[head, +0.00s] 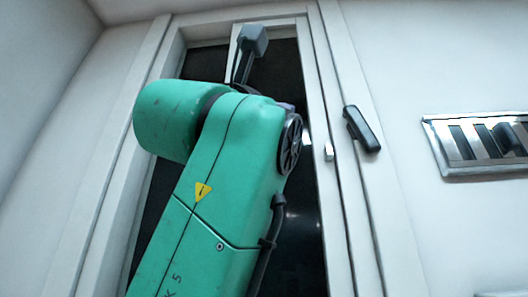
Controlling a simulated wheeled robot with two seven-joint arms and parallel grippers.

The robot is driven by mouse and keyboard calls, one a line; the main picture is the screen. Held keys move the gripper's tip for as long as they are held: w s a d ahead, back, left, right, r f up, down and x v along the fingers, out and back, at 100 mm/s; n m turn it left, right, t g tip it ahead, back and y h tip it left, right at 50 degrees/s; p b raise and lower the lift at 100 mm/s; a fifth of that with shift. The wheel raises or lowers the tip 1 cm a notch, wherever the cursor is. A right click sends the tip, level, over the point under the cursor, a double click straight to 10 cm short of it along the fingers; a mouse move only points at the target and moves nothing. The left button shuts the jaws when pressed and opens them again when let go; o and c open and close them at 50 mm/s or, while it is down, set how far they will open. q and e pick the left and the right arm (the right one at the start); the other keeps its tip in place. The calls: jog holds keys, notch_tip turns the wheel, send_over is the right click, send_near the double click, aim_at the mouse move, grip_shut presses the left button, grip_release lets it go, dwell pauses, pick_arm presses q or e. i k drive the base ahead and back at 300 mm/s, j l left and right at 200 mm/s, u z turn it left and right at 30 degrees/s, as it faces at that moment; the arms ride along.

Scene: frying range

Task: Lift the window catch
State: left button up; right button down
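A dark lever handle (363,130) is mounted on the right side of the white window frame and tilts down to the right. A grey block on a dark stem (253,40) shows at the top of the frame, by a narrow white upright. I cannot tell which of these is the window catch, or whether the grey block is fixed to the window. My green arm (215,205) rises from the bottom and covers much of the dark pane.
The white frame (345,215) surrounds the dark pane (303,235). A small silver fitting (328,152) sits on its inner right edge. A metal wall plate with dark slots (480,142) is at the right. The wall between frame and plate is clear.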

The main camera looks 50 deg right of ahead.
aim_at(359, 128)
jog(key=k+j, duration=0.2)
jog(key=j, duration=0.2)
jog(key=k+j, duration=0.45)
jog(key=j, duration=0.3)
